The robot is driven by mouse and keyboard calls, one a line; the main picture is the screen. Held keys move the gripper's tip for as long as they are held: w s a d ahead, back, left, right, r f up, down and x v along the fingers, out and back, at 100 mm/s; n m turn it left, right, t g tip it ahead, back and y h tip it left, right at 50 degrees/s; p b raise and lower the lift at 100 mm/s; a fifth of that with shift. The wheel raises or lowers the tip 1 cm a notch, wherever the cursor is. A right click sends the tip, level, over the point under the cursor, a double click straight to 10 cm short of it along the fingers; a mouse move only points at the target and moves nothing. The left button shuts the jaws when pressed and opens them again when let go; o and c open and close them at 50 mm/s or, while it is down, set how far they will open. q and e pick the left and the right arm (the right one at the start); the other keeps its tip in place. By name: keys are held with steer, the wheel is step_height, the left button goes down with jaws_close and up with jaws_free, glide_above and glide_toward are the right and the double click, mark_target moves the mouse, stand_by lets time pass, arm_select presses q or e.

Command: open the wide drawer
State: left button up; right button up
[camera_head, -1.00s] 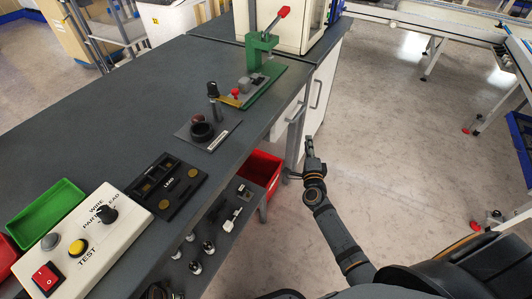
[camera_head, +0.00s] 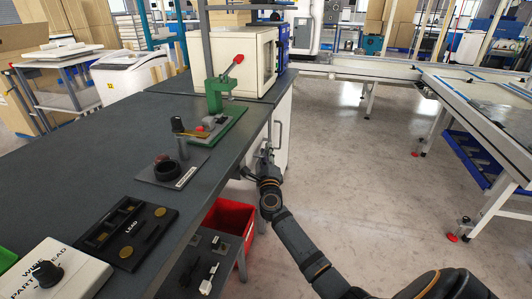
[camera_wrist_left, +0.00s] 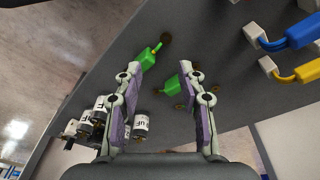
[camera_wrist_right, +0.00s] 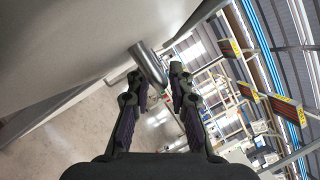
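The wide drawer's front is a narrow pale face (camera_head: 256,146) under the right end of the dark bench top, seen edge-on in the head view. My right gripper (camera_head: 265,158) is right beside it and hides most of its handle. In the right wrist view a silver bar handle (camera_wrist_right: 149,62) stands out from the pale front, at the fingertips of the right gripper (camera_wrist_right: 156,72). Its fingers are apart; contact with the bar is unclear. My left gripper (camera_wrist_left: 160,70) is open and empty in the left wrist view, over a dark surface with green parts.
A white cabinet door with an upright handle (camera_head: 279,132) is beside the right gripper. A red bin (camera_head: 229,219) sits under the bench. A green press (camera_head: 218,125) stands on the bench. In the left wrist view, several white-labelled cylinders (camera_wrist_left: 141,123) lie near the left gripper. Floor to the right is clear.

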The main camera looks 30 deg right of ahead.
steer(key=shift+x, duration=0.8)
jaws_close()
